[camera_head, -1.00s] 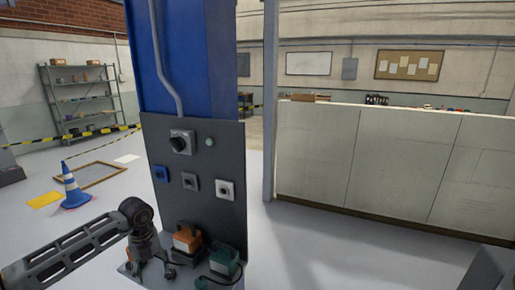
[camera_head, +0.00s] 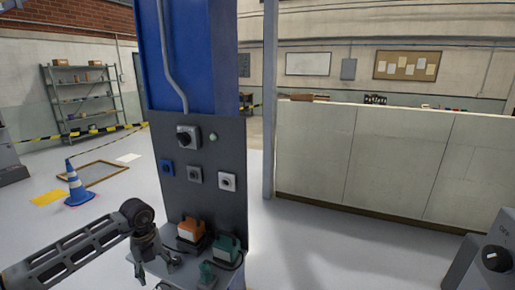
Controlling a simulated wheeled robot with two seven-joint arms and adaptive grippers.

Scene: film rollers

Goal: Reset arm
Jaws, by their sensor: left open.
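My left arm comes in from the lower left, and its gripper (camera_head: 155,270) points down with its fingers apart and nothing seen between them. It is in front of the foot of a dark grey control panel (camera_head: 220,160). Orange (camera_head: 191,230) and green (camera_head: 225,247) pedal-like devices sit just to its right on a low shelf. I cannot tell whether the fingers touch anything there. My right gripper is not in view.
A blue column (camera_head: 203,60) rises behind the panel. A long pale partition (camera_head: 400,165) stands at right. A grey box with a black knob (camera_head: 495,258) is at the lower right. A blue traffic cone (camera_head: 76,186) stands at left. The floor between panel and box looks clear.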

